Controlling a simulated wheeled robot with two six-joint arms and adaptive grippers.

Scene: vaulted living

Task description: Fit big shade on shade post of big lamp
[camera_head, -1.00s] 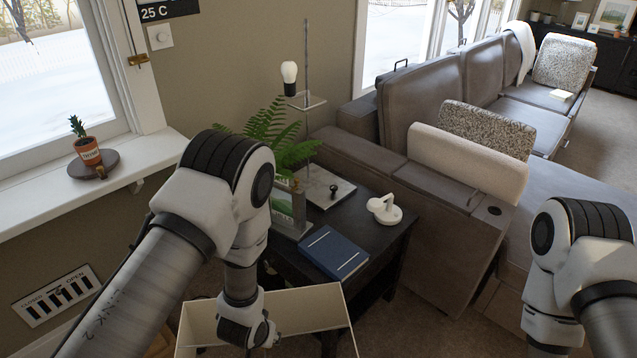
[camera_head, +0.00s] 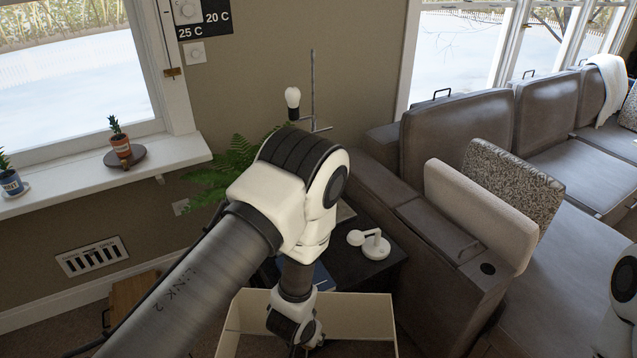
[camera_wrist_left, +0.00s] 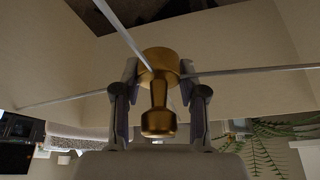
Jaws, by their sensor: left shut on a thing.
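The big shade (camera_head: 362,312) is a cream, straight-walled shade, open at the top, held low at the bottom of the head view. My left gripper (camera_wrist_left: 160,97) is shut on its brass knob (camera_wrist_left: 158,122), from which thin metal spokes run to the cream walls in the left wrist view. The big lamp stands behind on the dark side table, with a thin upright metal shade post (camera_head: 313,85) and a bare white bulb (camera_head: 292,97) beside it. My left arm hides the lamp's lower part. The shade is apart from the post. My right gripper is out of view.
A green fern (camera_head: 225,172) stands left of the lamp. A small white lamp-like object (camera_head: 372,243) sits on the dark side table (camera_head: 385,272). The grey sofa (camera_head: 450,260) is close on the right. A windowsill with small potted plants (camera_head: 119,140) is on the left.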

